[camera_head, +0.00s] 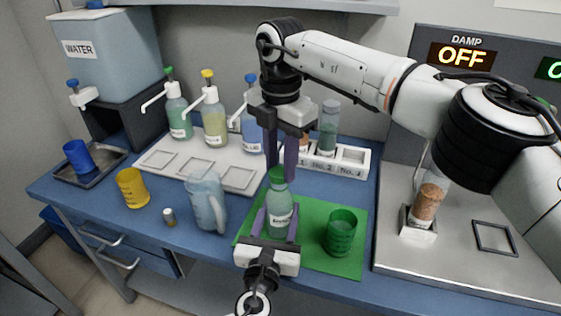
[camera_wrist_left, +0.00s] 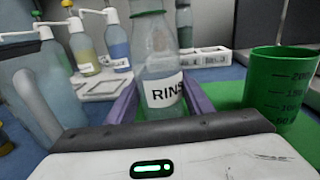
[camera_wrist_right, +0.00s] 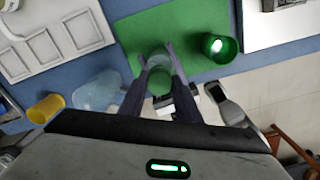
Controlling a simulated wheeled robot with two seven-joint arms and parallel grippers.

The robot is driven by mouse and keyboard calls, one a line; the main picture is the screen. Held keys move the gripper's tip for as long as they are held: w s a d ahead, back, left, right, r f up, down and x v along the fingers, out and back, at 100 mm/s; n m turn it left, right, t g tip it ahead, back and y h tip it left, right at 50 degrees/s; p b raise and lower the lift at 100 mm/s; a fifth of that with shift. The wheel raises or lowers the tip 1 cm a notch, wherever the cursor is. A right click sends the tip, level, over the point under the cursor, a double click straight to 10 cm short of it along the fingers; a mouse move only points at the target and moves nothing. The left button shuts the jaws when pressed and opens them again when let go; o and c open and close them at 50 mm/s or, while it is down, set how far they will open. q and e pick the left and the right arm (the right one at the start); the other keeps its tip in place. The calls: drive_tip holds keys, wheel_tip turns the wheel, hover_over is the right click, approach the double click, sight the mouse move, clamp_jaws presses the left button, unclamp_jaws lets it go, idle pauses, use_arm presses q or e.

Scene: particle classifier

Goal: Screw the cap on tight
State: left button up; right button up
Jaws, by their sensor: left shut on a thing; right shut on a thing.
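A clear bottle (camera_head: 280,217) with a "RINSE"-type label stands upright over the green mat (camera_head: 312,258); the label is partly hidden. My left gripper (camera_head: 279,225) is shut on the bottle's body from the front, and the bottle also shows between its fingers in the left wrist view (camera_wrist_left: 160,62). A green cap (camera_head: 276,173) sits at the bottle's top. My right gripper (camera_head: 282,172) reaches down from above and is shut on the cap. I cannot tell how tightly the cap is seated.
A green beaker (camera_head: 341,233) stands right of the bottle on the mat. Pump bottles (camera_head: 213,118) and a vial rack (camera_head: 345,160) are behind. A metal platform (camera_head: 465,268) lies right.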

drive_tip(key=shift+f, duration=0.55)
drive_tip(key=m, duration=0.7)
drive_tip(key=shift+s+d+m, duration=0.1)
drive_tip(key=shift+m, duration=0.3)
drive_tip(key=m, duration=0.4)
drive_tip(key=shift+s, duration=0.1)
drive_tip(key=m, duration=0.4)
drive_tip(key=shift+s, duration=0.1)
drive_tip(key=o, duration=1)
